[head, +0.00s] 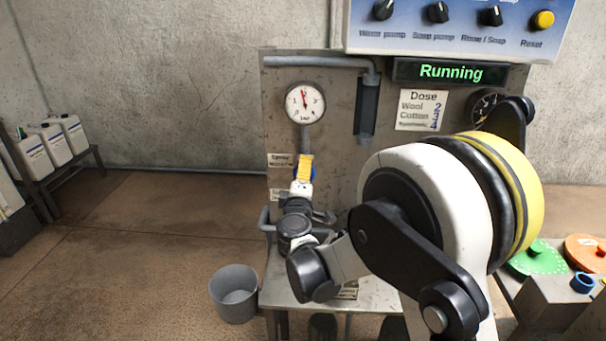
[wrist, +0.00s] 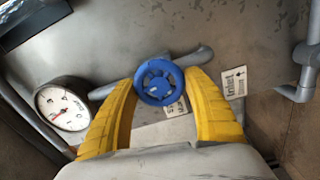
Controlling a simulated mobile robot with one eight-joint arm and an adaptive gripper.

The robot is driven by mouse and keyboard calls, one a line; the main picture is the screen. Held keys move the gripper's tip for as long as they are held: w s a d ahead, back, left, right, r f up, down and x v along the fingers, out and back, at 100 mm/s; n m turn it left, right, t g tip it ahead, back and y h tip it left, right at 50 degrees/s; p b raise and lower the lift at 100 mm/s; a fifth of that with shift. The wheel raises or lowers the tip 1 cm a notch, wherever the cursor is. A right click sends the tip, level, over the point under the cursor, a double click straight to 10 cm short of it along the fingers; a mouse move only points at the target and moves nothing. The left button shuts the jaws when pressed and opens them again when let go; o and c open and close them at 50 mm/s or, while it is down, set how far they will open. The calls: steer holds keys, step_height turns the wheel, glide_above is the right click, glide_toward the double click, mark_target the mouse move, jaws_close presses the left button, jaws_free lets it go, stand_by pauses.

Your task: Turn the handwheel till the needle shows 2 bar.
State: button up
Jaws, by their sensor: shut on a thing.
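The blue handwheel (wrist: 158,84) sits between the two yellow fingers of my gripper (wrist: 160,88) in the wrist view, and the gripper is shut on its rim. In the head view only a small blue edge of the handwheel (head: 314,174) shows behind my gripper (head: 305,167). The round white pressure gauge (head: 305,103) is on the metal panel above the wheel. Its red needle points almost straight up, a little left; the small numbers are too blurred to read surely. The gauge also shows at the left in the wrist view (wrist: 62,108).
A green "Running" display (head: 450,72) and a dose card (head: 422,110) are at the panel's upper right. A control box (head: 460,25) with knobs hangs above. A grey bucket (head: 234,294) stands on the floor at left. A grey pipe (wrist: 195,56) runs behind the wheel.

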stand_by(0.3)
steer(key=o, duration=1.2)
steer(key=shift+s, duration=0.1)
steer(key=s, duration=1.1)
steer(key=shift+s+a, duration=0.2)
steer(key=shift+s, duration=0.2)
steer(key=s+b, duration=0.1)
steer(key=s, duration=0.8)
steer(key=shift+a, duration=0.2)
